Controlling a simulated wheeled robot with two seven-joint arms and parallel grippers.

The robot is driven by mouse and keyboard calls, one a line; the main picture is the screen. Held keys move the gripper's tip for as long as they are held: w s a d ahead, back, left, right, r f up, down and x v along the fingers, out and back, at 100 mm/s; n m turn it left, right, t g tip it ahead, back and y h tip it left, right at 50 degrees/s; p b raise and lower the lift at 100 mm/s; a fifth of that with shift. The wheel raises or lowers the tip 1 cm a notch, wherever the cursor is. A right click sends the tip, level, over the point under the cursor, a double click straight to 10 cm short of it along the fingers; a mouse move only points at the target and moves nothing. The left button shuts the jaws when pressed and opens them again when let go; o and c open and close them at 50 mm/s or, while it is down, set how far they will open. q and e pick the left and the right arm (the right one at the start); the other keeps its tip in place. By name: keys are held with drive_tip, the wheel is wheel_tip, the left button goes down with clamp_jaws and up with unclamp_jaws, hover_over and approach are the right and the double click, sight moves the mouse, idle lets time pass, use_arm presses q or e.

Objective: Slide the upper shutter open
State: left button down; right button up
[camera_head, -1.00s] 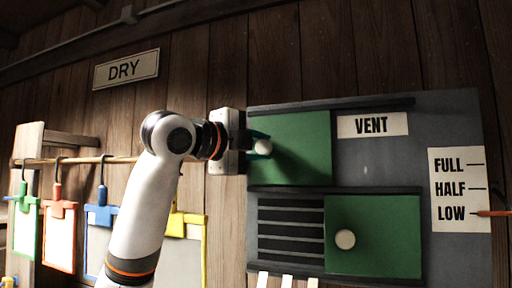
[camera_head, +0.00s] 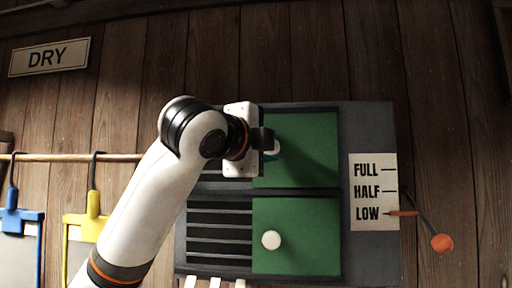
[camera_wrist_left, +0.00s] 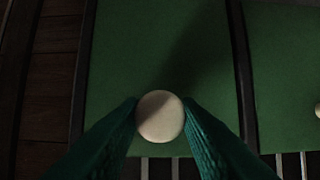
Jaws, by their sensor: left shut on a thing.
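The upper shutter (camera_head: 310,150) is a green panel in the upper track of a grey board. It stands at the right end of its track, in line with the lower shutter (camera_head: 310,235). Its pale round knob (camera_head: 276,147) shows just beyond my left gripper (camera_head: 266,142). In the left wrist view, the gripper's teal fingers are closed on both sides of the knob (camera_wrist_left: 160,116), on the upper shutter's green face (camera_wrist_left: 165,50). Pale slats show past the shutter's edge there. My arm hides the upper track's left part in the head view. My right gripper is not in view.
The lower shutter's round knob (camera_head: 271,240) is free, with dark slats (camera_head: 218,230) open to its left. A FULL/HALF/LOW label (camera_head: 375,191) and an orange-knobbed lever (camera_head: 442,243) lie to the right. Coloured hanging frames (camera_head: 85,225) are at the left.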

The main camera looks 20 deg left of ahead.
use_arm(q)
drive_tip(key=shift+d+f, duration=0.1)
drive_tip(key=shift+d, duration=0.05)
drive_tip(key=c, duration=1.1)
unclamp_jaws()
drive_tip(key=shift+c, duration=0.2)
drive_tip(key=shift+o, duration=0.4)
drive_tip(key=shift+w+d, duration=0.1)
drive_tip(key=shift+d, duration=0.15)
drive_tip(key=s+a+b, duration=0.2)
drive_tip(key=s+b, duration=0.3)
drive_tip(key=s, duration=0.7)
drive_tip(key=shift+b, duration=0.35)
drive_tip(key=shift+w, duration=0.1)
